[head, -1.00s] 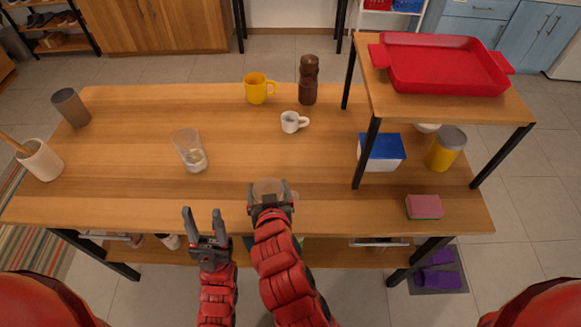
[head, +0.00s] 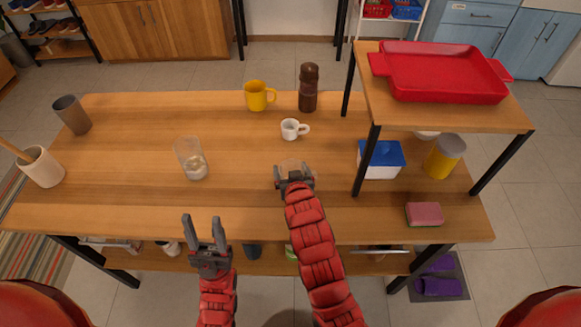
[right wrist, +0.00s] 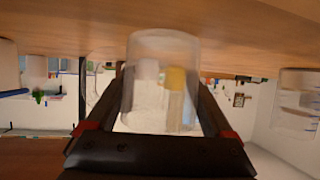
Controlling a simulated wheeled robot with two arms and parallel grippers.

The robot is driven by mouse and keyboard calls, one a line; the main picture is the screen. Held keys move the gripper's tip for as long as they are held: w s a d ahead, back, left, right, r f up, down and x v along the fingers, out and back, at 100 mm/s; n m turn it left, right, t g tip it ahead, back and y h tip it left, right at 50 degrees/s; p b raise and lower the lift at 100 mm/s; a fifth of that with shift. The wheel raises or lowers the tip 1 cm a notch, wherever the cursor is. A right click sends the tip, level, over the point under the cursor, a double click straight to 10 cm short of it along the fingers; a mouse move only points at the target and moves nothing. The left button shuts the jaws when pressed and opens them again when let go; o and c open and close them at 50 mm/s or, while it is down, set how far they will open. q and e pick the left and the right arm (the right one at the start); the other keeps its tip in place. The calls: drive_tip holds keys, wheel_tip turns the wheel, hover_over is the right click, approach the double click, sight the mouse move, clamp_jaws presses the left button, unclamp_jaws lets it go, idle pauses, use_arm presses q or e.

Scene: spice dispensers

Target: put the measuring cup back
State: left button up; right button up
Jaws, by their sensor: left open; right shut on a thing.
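A clear, see-through cup, which I take as the measuring cup (right wrist: 160,95), is held between the fingers of my right gripper (head: 294,174). It also shows faintly in the head view (head: 293,166), over the table, below the white mug. I cannot tell whether its base touches the tabletop. No markings on it can be made out. My left gripper (head: 205,222) is open and empty, near the table's front edge. A second clear glass (head: 190,157) with pale contents at its bottom stands on the table, left of my right gripper.
On the table (head: 130,195) stand a white mug (head: 291,129), yellow mug (head: 257,96), brown bottle (head: 308,88), grey cup (head: 72,115) and utensil pot (head: 42,167). A raised shelf (head: 446,116) with a red tray stands right, above a blue-lidded box (head: 381,160). The front-left tabletop is clear.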

drive_tip(key=o, duration=1.3)
drive_tip(key=shift+f, duration=0.1)
drive_tip(key=b+v, duration=0.1)
drive_tip(key=v, duration=0.5)
drive_tip(key=shift+a, duration=0.1)
drive_tip(key=p+v, duration=0.4)
drive_tip(key=v, duration=0.1)
drive_tip(key=shift+w+r, duration=0.15)
drive_tip(key=shift+r, duration=0.2)
drive_tip(key=shift+s+p, duration=0.6)
drive_tip(key=shift+p, duration=0.15)
